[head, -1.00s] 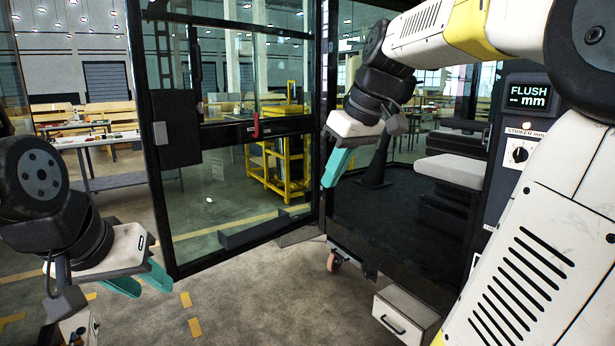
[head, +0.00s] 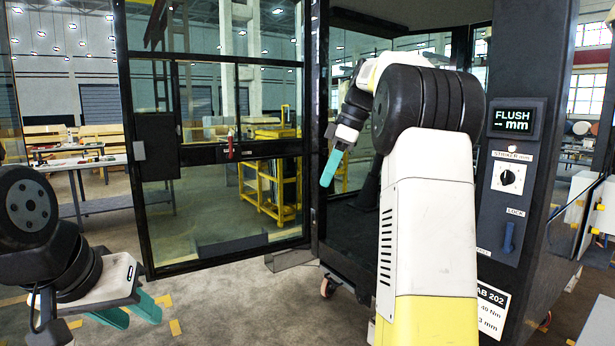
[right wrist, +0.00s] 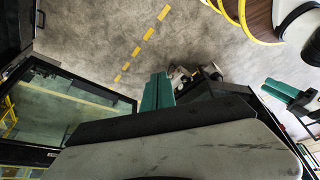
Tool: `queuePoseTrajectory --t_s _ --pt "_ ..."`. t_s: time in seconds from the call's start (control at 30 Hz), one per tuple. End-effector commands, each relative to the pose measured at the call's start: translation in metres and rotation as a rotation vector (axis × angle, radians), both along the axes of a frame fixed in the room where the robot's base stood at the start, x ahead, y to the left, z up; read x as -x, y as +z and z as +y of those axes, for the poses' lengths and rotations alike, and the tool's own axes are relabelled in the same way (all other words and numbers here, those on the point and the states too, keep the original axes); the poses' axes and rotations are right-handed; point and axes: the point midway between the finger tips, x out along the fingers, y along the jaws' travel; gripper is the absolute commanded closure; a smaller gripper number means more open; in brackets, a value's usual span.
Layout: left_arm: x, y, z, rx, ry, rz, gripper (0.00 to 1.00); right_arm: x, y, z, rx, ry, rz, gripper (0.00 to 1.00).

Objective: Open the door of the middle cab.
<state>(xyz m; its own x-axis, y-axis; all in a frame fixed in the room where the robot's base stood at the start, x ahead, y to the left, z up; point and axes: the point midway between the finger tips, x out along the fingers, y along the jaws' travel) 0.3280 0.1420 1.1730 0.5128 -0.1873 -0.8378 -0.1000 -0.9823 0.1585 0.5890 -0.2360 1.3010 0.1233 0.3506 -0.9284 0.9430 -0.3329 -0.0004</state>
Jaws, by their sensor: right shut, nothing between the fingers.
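The cab door (head: 215,210), a black-framed glass panel, stands swung out from the cab (head: 345,235) in the head view, left of its dark interior. A red handle (head: 231,148) sits on its dark crossbar. The door glass also shows at left in the right wrist view (right wrist: 70,105). My right gripper (head: 330,168) is shut and empty, in front of the cab opening, right of the door and apart from it. Its teal fingers are together in the right wrist view (right wrist: 158,92). My left gripper (head: 132,312) is open and empty, low in front of the door's left edge.
A dark post right of my right arm carries a FLUSH display (head: 517,119), a striker dial (head: 510,178), a lock lever (head: 508,238) and a CAB 202 label (head: 492,310). A yellow rack (head: 270,190) shows through the glass. A workbench (head: 85,165) stands behind at left.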

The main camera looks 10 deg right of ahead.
Motion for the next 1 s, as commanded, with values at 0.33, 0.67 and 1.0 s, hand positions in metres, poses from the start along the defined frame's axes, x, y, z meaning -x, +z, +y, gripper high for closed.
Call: queuePoseTrajectory --t_s 0.33,0.67,1.0 --pt "0.000 0.000 0.000 0.000 0.000 0.000 0.64 -0.008 -0.070 0.027 -0.001 0.000 0.003 1.00" --pt "0.000 0.000 0.000 0.000 0.000 0.000 0.64 -0.022 -0.067 0.061 0.000 -0.001 -0.001 1.00" --pt "0.000 0.000 0.000 0.000 0.000 0.000 0.64 -0.022 -0.066 0.063 0.000 -0.002 0.000 1.00"
